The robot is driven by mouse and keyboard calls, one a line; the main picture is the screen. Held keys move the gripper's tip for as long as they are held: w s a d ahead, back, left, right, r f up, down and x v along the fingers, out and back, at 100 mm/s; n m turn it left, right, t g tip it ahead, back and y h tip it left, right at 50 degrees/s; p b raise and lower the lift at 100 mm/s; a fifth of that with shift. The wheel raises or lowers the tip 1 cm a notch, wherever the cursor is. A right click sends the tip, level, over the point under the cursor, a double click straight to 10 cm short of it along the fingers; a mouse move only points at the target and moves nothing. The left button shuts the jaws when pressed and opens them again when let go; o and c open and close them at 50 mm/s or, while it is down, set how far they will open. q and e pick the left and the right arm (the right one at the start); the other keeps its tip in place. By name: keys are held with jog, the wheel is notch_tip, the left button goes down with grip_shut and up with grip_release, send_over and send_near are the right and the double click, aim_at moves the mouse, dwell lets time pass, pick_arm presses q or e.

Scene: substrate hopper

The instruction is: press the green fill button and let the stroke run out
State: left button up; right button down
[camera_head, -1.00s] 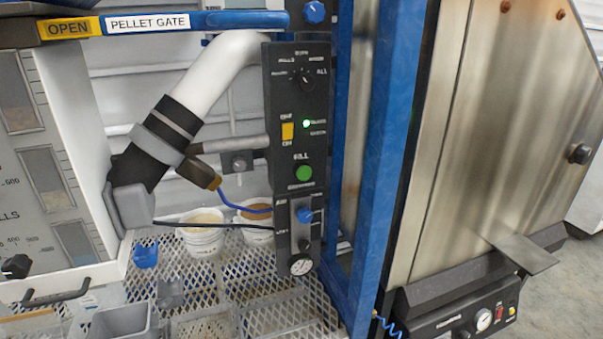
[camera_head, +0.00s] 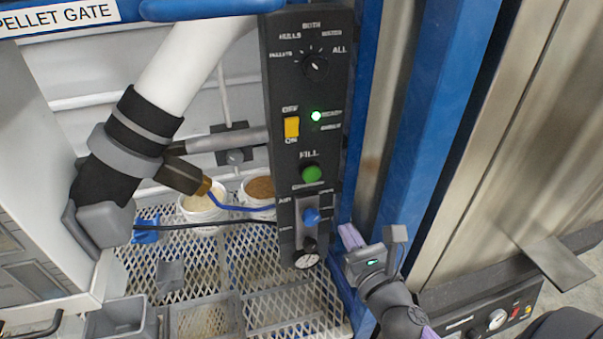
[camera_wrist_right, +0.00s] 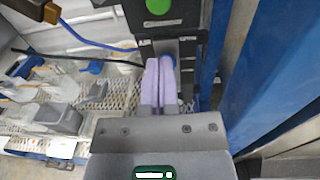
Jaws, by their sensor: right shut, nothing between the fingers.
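The green fill button (camera_head: 312,174) sits on the black control panel (camera_head: 318,95), under the word FILL. It also shows at the top of the right wrist view (camera_wrist_right: 158,5). A small green lamp (camera_head: 316,116) is lit above it. My right gripper (camera_head: 350,236) is low and to the right of the panel in the head view, apart from the button. In the right wrist view its two lilac fingers (camera_wrist_right: 160,66) are together and empty, below the button and over the blue knob. My left gripper is not in view.
A yellow switch (camera_head: 291,127), a selector dial (camera_head: 315,67) and a blue knob (camera_head: 311,216) share the panel. A blue post (camera_head: 425,130) stands to its right. White buckets (camera_head: 202,208) stand on the mesh shelf behind. A blue hose and a black cable run to the panel's left.

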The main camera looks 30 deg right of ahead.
aim_at(313, 176)
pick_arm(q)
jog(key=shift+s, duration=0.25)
pick_arm(e)
jog(key=shift+a+r, duration=0.1)
jog(key=shift+r, duration=0.1)
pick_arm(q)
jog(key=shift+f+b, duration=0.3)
pick_arm(e)
jog(key=w, duration=0.4)
jog(key=w+d, duration=0.1)
jog(key=w, duration=0.4)
jog(key=w+d, duration=0.1)
jog(key=w, duration=0.3)
jog(key=shift+w+d+f, duration=0.1)
jog(key=shift+w+d, duration=0.15)
jog(key=shift+w, duration=0.1)
